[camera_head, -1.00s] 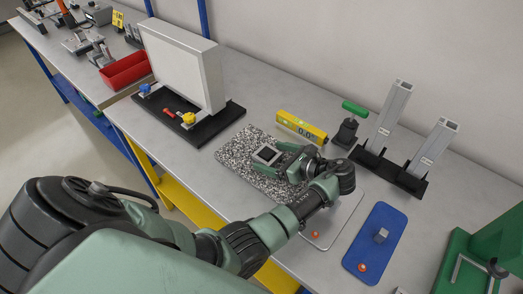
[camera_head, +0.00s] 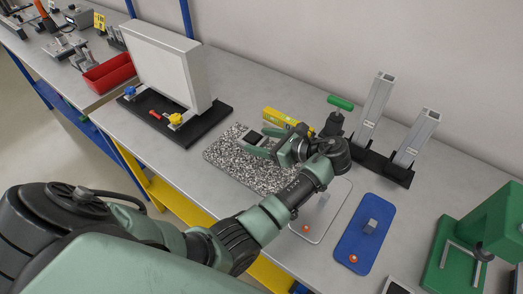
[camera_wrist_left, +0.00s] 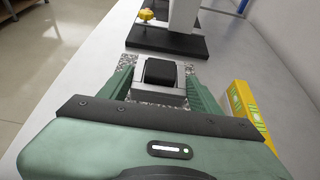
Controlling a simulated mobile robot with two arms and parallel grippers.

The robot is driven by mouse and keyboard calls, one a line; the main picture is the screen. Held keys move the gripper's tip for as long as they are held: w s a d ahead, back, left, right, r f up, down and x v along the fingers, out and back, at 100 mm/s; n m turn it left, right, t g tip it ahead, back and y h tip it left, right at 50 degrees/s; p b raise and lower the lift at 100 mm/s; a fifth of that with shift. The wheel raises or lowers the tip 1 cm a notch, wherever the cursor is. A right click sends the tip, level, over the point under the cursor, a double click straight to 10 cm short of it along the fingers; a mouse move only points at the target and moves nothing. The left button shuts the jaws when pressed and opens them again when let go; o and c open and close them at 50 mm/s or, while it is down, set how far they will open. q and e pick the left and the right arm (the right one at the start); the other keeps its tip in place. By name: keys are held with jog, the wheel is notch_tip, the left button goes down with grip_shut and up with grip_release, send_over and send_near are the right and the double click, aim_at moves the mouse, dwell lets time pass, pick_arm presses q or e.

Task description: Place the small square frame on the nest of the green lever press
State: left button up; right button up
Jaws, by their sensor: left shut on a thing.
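The small square frame (camera_head: 249,137) is silver with a dark middle. It is over the speckled plate (camera_head: 222,158), between the green fingers of my left gripper (camera_head: 259,144), which is shut on it. In the left wrist view the silver frame (camera_wrist_left: 158,94) sits between the two fingertips, with a black square face up. Any gap beneath it is hard to judge. The green lever press (camera_head: 490,225) stands at the far right, partly cut off by the picture edge. Its nest is not clearly visible. My right gripper is not in view.
A yellow level (camera_head: 285,118) lies behind the gripper. A green-handled tool (camera_head: 335,118) and two upright metal profiles (camera_head: 374,108) stand behind my wrist. A blue mat (camera_head: 357,245) with a grey block lies before the press. A light panel (camera_head: 165,65) stands left.

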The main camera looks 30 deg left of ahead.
aim_at(262, 143)
pick_arm(q)
notch_tip(262, 143, up, 13)
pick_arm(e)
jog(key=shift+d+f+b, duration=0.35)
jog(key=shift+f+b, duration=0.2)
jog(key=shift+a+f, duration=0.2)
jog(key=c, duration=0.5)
pick_arm(q)
jog(key=s+d+f+m+t+h, duration=0.2)
jog(key=s+d+m+t, duration=0.4)
jog(key=s+d, duration=0.5)
jog(key=shift+s+m+t+h, duration=0.25)
jog(key=shift+m+t+h, duration=0.15)
jog(key=shift+t, duration=0.4)
